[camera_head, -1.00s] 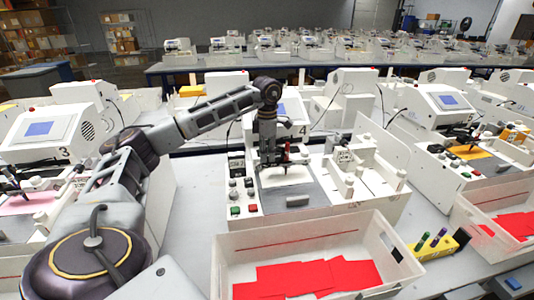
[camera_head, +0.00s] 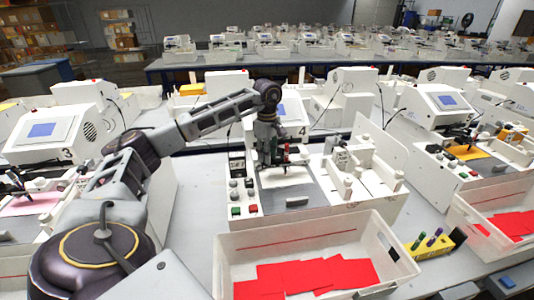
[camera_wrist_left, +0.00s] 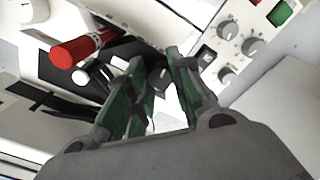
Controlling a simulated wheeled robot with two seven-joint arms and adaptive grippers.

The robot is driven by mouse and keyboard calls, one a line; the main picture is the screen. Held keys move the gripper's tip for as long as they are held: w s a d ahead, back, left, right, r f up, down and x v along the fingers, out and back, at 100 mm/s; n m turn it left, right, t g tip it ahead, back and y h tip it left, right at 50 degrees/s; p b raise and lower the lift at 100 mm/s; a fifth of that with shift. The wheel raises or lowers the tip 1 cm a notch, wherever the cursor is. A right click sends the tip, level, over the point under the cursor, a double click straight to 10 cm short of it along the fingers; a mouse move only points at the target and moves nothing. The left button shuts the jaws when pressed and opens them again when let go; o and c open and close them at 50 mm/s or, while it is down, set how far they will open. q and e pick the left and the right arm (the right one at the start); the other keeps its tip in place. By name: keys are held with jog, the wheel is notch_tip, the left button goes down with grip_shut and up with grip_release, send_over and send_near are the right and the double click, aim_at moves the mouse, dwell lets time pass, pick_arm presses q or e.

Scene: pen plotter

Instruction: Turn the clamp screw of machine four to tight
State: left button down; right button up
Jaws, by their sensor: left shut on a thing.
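Machine four (camera_head: 304,131) is the white pen plotter in the middle, with a "4" on its front. My left gripper (camera_head: 269,164) points down at its pen carriage, just left of the upright red pen (camera_head: 286,152). In the left wrist view, the gripper's green-padded fingers (camera_wrist_left: 160,92) are shut on a small dark knob (camera_wrist_left: 160,77), which looks like the clamp screw. The fingers largely cover it, so how far it is turned cannot be told. The red pen (camera_wrist_left: 82,48) is beside it, apart from the fingers. My right gripper is not in view.
A button panel with grey knobs (camera_head: 235,194) is left of the plotter bed. A white bin (camera_head: 232,250) with red sheets stands in front. A yellow pen holder (camera_head: 433,245) is to its right. Machine three (camera_head: 60,130) stands to the left.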

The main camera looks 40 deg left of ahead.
pick_arm(q)
jog(key=shift+m, duration=1.2)
jog(key=m+p, duration=0.1)
jog(key=m, duration=0.2)
jog(key=shift+m, duration=2.9)
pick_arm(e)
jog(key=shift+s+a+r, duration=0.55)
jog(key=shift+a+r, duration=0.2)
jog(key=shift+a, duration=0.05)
pick_arm(q)
jog(key=shift+m, duration=0.3)
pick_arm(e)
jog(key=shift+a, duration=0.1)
pick_arm(q)
jog(key=c, duration=1.2)
grip_release()
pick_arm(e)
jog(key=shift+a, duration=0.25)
